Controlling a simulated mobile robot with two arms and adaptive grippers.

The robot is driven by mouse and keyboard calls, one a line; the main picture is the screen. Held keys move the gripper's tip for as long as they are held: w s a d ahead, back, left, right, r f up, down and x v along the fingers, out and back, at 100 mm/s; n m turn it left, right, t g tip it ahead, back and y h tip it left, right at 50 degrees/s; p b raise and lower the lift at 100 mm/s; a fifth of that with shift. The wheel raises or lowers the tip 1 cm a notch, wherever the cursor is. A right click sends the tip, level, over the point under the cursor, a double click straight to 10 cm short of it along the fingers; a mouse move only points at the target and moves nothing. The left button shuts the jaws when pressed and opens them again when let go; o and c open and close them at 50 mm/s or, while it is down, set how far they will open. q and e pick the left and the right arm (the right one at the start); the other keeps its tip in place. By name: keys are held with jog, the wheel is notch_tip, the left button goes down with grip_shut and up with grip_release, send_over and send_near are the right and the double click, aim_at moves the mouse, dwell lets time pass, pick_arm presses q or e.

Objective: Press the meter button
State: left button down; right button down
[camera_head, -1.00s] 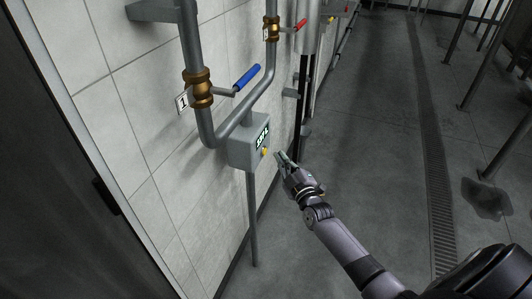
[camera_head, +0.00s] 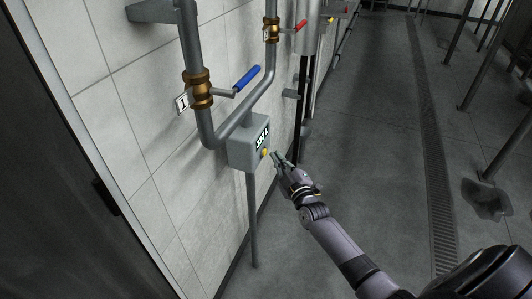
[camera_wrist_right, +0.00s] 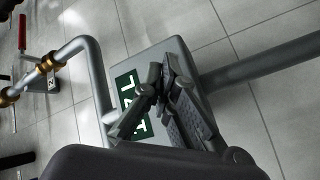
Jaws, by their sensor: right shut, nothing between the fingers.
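The meter is a grey box (camera_head: 243,148) on a thin post beside the tiled wall. Its front carries a small green-and-white display (camera_head: 263,138) with a yellow button (camera_head: 265,153) below it. My right gripper (camera_head: 276,156) is shut and empty, its fingertips just right of the button; I cannot tell whether they touch it. In the right wrist view the shut fingers (camera_wrist_right: 162,88) lie in front of the meter box (camera_wrist_right: 178,55) and partly cover its display (camera_wrist_right: 126,90). The button is hidden there. My left gripper is not in view.
A grey pipe (camera_head: 207,125) bends just above the meter, with a blue-handled valve (camera_head: 247,77) marked 1. A red-handled valve (camera_head: 300,26) is farther back. A dark door (camera_head: 60,190) is at left. The floor (camera_head: 370,150) right of the meter is open.

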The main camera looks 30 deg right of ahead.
dwell(0.7)
jog(key=shift+w+a, duration=0.3)
jog(key=shift+w+a, duration=0.35)
jog(key=shift+w, duration=0.05)
dwell(1.0)
jog(key=shift+s+d, duration=0.1)
jog(key=shift+s+d+p, duration=0.4)
jog(key=shift+s+d, duration=0.1)
jog(key=shift+s, duration=0.1)
jog(key=shift+s+d+p, duration=0.65)
jog(key=shift+s+d, duration=1)
jog(key=shift+s, duration=0.3)
